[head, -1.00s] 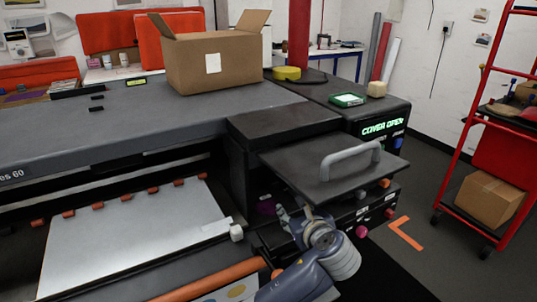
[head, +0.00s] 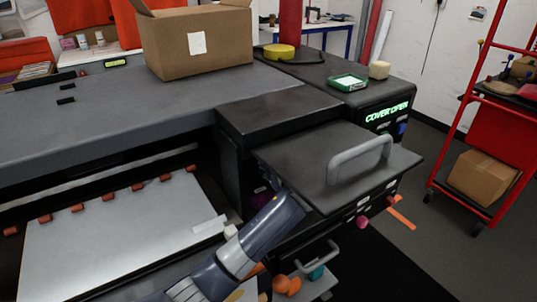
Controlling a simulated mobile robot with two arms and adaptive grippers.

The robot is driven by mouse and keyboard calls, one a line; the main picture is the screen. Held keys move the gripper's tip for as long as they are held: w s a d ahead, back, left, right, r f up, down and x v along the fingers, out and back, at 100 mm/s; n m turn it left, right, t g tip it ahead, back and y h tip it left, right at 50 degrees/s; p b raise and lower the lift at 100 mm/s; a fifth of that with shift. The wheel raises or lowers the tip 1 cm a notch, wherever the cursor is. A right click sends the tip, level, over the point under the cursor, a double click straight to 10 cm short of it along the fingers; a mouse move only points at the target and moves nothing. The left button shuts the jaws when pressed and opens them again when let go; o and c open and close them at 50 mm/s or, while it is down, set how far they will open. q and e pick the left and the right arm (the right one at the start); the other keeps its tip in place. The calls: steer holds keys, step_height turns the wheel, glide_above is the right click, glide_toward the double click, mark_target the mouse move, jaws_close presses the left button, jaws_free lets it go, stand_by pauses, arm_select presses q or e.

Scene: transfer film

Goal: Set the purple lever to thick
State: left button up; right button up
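A small dark purple part (head: 262,188), possibly the purple lever, shows dimly in the shadowed recess left of the raised cover plate (head: 290,155). Its shape, setting and any thick label cannot be read. One of my arms reaches up from the lower left, and its far end passes beside this part and under the plate. The gripper on that arm is hidden there, so contact with the purple part cannot be told. My other gripper is out of view.
The grey-handled cover plate (head: 405,165) overhangs the recess. A green display (head: 387,112) reads "COVER OPEN". A pink knob (head: 363,222) and a red knob (head: 391,202) stick out below. An open drawer with a grey handle (head: 318,259) holds orange balls (head: 286,285).

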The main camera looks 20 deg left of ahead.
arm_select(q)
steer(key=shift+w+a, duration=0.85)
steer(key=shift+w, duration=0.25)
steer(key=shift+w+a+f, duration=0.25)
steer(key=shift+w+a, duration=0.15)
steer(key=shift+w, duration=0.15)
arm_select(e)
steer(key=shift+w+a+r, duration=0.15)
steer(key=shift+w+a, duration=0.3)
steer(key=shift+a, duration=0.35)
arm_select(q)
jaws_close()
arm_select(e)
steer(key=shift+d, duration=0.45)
